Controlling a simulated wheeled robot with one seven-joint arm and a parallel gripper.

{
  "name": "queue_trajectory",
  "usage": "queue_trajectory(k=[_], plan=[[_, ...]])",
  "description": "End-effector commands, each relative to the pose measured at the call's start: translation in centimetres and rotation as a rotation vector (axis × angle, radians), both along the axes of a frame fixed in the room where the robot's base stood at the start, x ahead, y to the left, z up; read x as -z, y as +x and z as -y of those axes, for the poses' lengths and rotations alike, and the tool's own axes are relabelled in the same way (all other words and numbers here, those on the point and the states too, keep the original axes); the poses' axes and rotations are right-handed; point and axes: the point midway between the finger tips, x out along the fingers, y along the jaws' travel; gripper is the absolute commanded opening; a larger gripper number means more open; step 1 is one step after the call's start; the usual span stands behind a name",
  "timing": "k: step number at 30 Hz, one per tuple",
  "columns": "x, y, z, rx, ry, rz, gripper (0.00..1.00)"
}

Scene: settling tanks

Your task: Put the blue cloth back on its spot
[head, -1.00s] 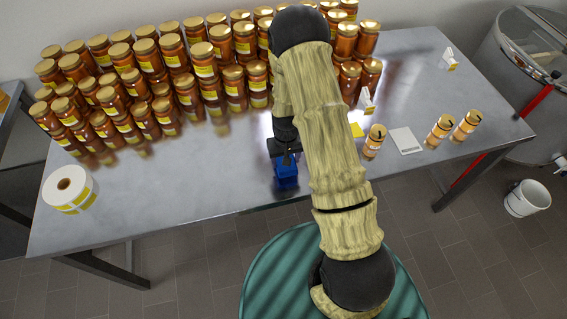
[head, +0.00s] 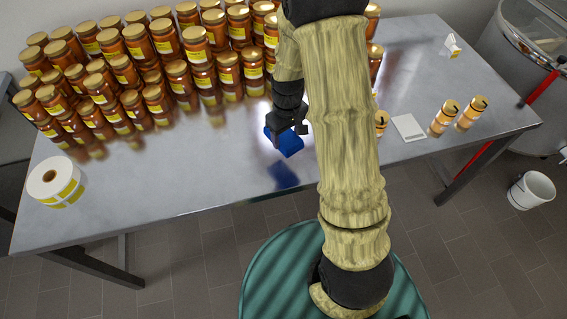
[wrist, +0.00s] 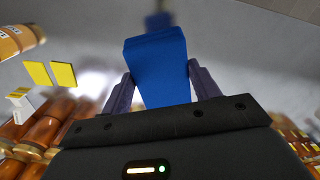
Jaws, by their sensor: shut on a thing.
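The blue cloth (head: 287,143) is a small folded blue block held between the fingers of my gripper (head: 290,128). In the head view it hangs above the steel table, near the middle, with its blurred reflection on the tabletop below it. In the wrist view the cloth (wrist: 158,68) sits between the two fingers of my gripper (wrist: 158,85), which touch its sides. A yellow patch lies on the table and shows in the wrist view as two yellow squares (wrist: 50,74). I cannot tell which place is the cloth's spot.
Many honey jars (head: 130,75) stand stacked along the back of the steel table (head: 150,185). A label roll (head: 55,181) stands at the left end. A white scale-like plate (head: 408,128) and two jars (head: 458,114) are at the right. The front middle of the table is clear.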

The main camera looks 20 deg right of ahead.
Motion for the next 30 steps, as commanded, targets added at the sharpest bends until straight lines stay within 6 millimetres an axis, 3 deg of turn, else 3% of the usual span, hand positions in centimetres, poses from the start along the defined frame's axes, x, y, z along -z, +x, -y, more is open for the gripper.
queue_trajectory(k=[11, 22, 30], plan=[[-0.1, -0.1, 0.1, -0.007, -0.001, -0.002, 0.4], [4.8, -0.2, -0.3, -0.014, 0.0, -0.004, 0.4], [5.6, 0.0, -0.1, -0.01, 0.0, 0.0, 0.4]])
